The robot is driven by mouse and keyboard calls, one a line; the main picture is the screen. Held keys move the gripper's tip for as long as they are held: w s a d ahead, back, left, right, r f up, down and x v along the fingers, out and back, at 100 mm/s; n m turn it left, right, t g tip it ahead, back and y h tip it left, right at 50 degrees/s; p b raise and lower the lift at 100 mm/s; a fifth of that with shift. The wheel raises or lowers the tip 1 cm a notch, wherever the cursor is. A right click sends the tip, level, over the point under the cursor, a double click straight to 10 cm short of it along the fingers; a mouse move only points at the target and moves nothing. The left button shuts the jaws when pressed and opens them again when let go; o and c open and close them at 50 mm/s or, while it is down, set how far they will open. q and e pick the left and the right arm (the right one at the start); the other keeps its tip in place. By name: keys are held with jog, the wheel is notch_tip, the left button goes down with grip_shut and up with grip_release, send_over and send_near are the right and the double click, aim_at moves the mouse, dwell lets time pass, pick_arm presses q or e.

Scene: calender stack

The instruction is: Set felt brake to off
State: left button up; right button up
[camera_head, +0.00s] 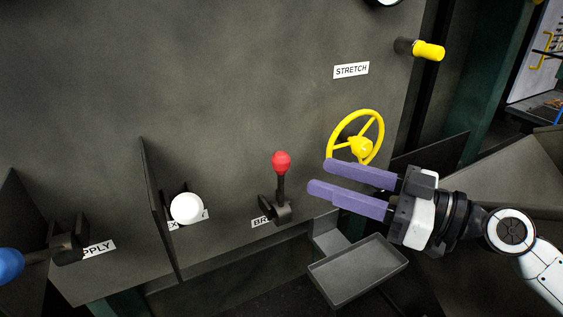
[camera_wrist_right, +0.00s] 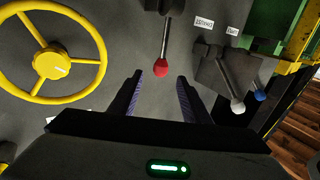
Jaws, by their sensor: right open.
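The brake lever (camera_head: 281,184) has a red ball knob and a dark base on the grey panel. It points up, and its base partly covers a label (camera_head: 260,221) that reads "BR". My right gripper (camera_head: 320,176), with purple fingers, is open and empty to the right of the lever, its fingertips pointing left toward it. In the right wrist view the red knob (camera_wrist_right: 160,68) lies ahead, roughly centred between the open fingertips (camera_wrist_right: 160,77). I see no contact with it. My left gripper is out of view.
A yellow handwheel (camera_head: 372,127) stands just behind my right gripper. A yellow handle (camera_head: 428,50) is above, near the STRETCH label (camera_head: 351,69). A grey tray (camera_head: 358,270) sits below.

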aim_at(289, 164)
jog(key=p+x, duration=0.4)
jog(key=x, duration=0.4)
jog(key=shift+w+a+r, duration=0.15)
jog(key=shift+a+r, duration=0.05)
jog(key=shift+a, duration=0.05)
jog(key=shift+w+a+f, duration=0.15)
jog(key=shift+w+a, duration=0.15)
jog(key=shift+a, duration=0.2)
jog(key=shift+f, duration=0.1)
grip_shut()
